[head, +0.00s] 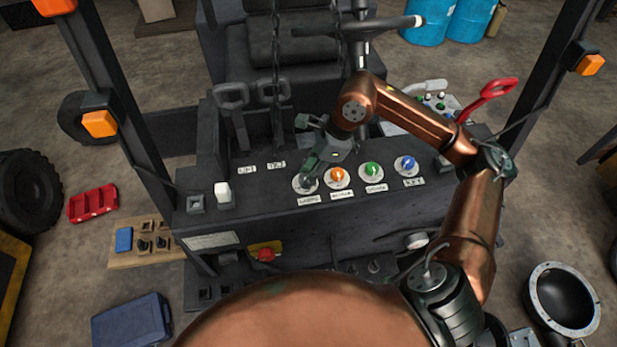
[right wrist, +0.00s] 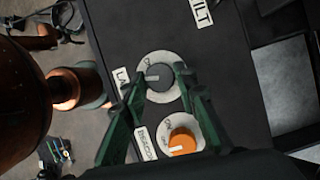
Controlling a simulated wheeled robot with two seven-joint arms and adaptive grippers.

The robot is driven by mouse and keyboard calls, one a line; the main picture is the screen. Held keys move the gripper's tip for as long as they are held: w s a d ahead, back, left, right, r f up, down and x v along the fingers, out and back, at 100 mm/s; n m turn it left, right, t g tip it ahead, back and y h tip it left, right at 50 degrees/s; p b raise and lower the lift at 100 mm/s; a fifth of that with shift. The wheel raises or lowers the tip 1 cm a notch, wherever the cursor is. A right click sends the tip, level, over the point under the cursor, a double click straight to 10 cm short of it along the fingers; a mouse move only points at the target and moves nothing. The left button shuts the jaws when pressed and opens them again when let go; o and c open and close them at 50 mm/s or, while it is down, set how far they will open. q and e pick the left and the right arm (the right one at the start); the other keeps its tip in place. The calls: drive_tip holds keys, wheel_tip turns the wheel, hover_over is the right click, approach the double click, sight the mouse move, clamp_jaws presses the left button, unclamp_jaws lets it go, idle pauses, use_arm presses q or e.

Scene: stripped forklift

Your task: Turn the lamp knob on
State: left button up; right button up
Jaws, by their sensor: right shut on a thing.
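The lamp knob (right wrist: 158,80) is a dark grey dial on a pale round plate, at the left end of the knob row. A short pale line on it points left, towards a label of which only "LA" shows. My right gripper (right wrist: 160,76) has its green fingers on either side of the knob and is shut on it. In the head view my right gripper (head: 309,172) reaches down over this plate (head: 300,188) and hides most of the knob. My left gripper is not in view.
An orange beacon knob (head: 337,175) sits close to the right, then a green knob (head: 373,170) and a blue knob (head: 407,163).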

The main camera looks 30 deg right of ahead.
drive_tip(key=m+t+b, duration=0.1)
drive_tip(key=m+b, duration=0.3)
drive_tip(key=shift+s+a+f+m+t+h+b, duration=0.1)
drive_tip(key=shift+s+f+m+t+h+b, duration=0.05)
drive_tip(key=shift+m+t+h+b, duration=0.2)
drive_tip(key=m+h+b, duration=0.1)
drive_tip(key=m+b, duration=0.1)
drive_tip(key=m, duration=0.1)
drive_tip(key=shift+s+a+t, duration=0.1)
drive_tip(key=shift+t, duration=0.25)
drive_tip(key=shift+m+h+b, duration=0.25)
drive_tip(key=shift+m+b, duration=0.35)
drive_tip(key=shift+m, duration=0.15)
drive_tip(key=shift+r, duration=0.2)
drive_tip(key=o, duration=1.2)
drive_tip(key=shift+c, duration=0.2)
